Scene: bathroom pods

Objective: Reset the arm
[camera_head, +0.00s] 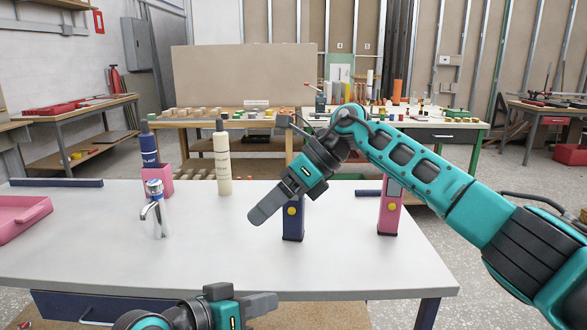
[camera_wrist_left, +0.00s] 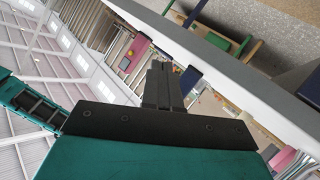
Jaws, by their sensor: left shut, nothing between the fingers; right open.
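My right arm reaches in from the right over the table (camera_head: 330,262). Its gripper (camera_head: 262,209) is open and empty, pointing down and left above the table, in front of a dark blue box-like dispenser (camera_head: 293,225). My left gripper (camera_head: 264,303) is at the bottom of the head view, near the table's front edge, with its fingers pointing right. It is shut and empty. The left wrist view shows its fingers (camera_wrist_left: 162,82) together, with the table edge (camera_wrist_left: 235,70) beyond them.
A pink dispenser (camera_head: 389,212) stands right of the blue one. A pink tray (camera_head: 20,215) lies at the left edge. The table's front right is clear.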

